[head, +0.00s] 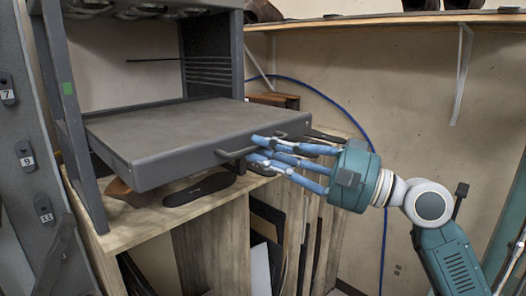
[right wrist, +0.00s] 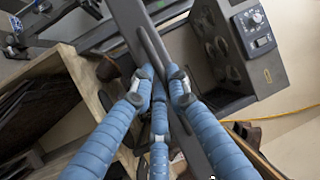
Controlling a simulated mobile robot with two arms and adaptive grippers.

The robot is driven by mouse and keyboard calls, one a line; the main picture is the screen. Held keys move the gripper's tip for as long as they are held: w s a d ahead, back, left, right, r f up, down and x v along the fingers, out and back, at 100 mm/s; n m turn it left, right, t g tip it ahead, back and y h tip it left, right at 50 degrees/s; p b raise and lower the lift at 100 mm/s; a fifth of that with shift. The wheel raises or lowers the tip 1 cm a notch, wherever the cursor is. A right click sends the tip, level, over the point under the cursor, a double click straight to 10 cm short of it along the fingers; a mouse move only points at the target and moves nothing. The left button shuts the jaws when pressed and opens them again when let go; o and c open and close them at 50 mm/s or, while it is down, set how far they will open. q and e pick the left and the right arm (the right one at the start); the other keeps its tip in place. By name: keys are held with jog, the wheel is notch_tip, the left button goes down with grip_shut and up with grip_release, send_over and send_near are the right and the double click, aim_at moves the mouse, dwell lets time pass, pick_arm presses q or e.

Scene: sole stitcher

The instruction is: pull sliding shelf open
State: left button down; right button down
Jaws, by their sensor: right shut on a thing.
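The sliding shelf (head: 170,125) is a flat dark grey tray in the grey machine frame. It juts out in front of the frame's upright post in the head view. A bar handle (head: 232,155) is on its front face. My right gripper (head: 258,152) has blue fingers shut on the handle, and they cover its right part. In the right wrist view my right gripper (right wrist: 158,76) shows its fingers closed at the long grey front edge of the shelf (right wrist: 150,45). My left gripper is not in view.
The machine stands on a wooden bench (head: 215,205) with dark shoe soles (head: 198,189) under the shelf. Flat boards (head: 268,228) stand in the compartments below. A blue cable (head: 345,118) runs along the wall. A grey box with a dial (right wrist: 255,45) shows in the wrist view.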

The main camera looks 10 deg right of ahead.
jog(key=c, duration=1.7)
grip_release()
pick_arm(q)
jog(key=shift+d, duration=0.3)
pick_arm(e)
jog(key=shift+o, duration=0.2)
jog(key=v, duration=1.2)
jog(key=shift+w, duration=0.1)
